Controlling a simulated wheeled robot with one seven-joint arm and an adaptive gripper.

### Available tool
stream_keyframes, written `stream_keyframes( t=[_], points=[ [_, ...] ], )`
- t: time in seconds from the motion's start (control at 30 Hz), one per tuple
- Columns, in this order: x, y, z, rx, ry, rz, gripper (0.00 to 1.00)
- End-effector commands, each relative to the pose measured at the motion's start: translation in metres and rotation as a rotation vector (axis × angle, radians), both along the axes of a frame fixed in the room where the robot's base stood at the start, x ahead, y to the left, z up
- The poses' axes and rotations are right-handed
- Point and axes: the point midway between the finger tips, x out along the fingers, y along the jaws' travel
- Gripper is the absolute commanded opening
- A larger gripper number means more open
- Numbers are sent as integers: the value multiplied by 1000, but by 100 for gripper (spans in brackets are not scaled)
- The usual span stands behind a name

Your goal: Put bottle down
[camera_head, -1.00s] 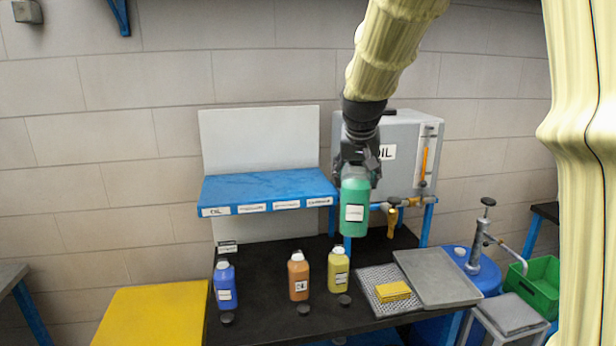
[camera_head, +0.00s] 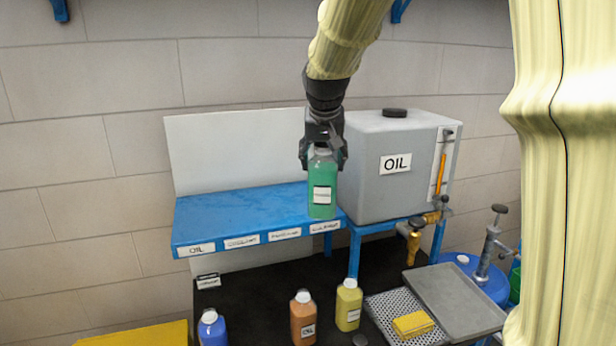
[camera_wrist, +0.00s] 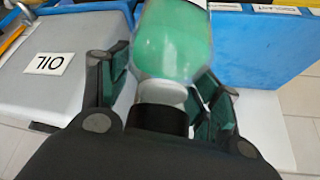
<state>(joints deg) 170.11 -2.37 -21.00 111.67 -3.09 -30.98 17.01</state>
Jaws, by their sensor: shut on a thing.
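A green bottle (camera_head: 322,184) with a white label hangs upright in my gripper (camera_head: 323,152). My gripper is shut on it near its top. The bottle is in front of or over the right end of the blue shelf (camera_head: 240,212); whether its base touches the shelf I cannot tell. In the wrist view the green bottle (camera_wrist: 175,40) sits between the fingers of my gripper (camera_wrist: 160,95), its pale neck towards the palm. The shelf's front edge carries several white labels; the one at far left reads OIL.
A grey tank (camera_head: 385,190) marked OIL stands right of the shelf, close to the bottle, with a brass tap (camera_head: 413,242) below. Blue (camera_head: 212,328), orange (camera_head: 303,318) and yellow (camera_head: 348,305) bottles stand on the black bench (camera_head: 255,300). The shelf top left of the green bottle is clear.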

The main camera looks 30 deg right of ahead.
Motion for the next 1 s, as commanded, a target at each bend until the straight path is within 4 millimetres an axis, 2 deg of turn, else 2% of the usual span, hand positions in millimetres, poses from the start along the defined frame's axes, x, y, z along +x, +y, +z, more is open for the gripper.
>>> stream_keyframes(
  t=[0.2, 0.5, 0.57, 1.0],
  points=[
    [23, -10, -7, 0, -4, 0, 0],
    [46, -21, -8, 0, -2, 0, 0],
    [54, -25, -3, 0, -1, -1, 0],
    [115, -55, -10, -1, -1, -1, 0]
  ],
)
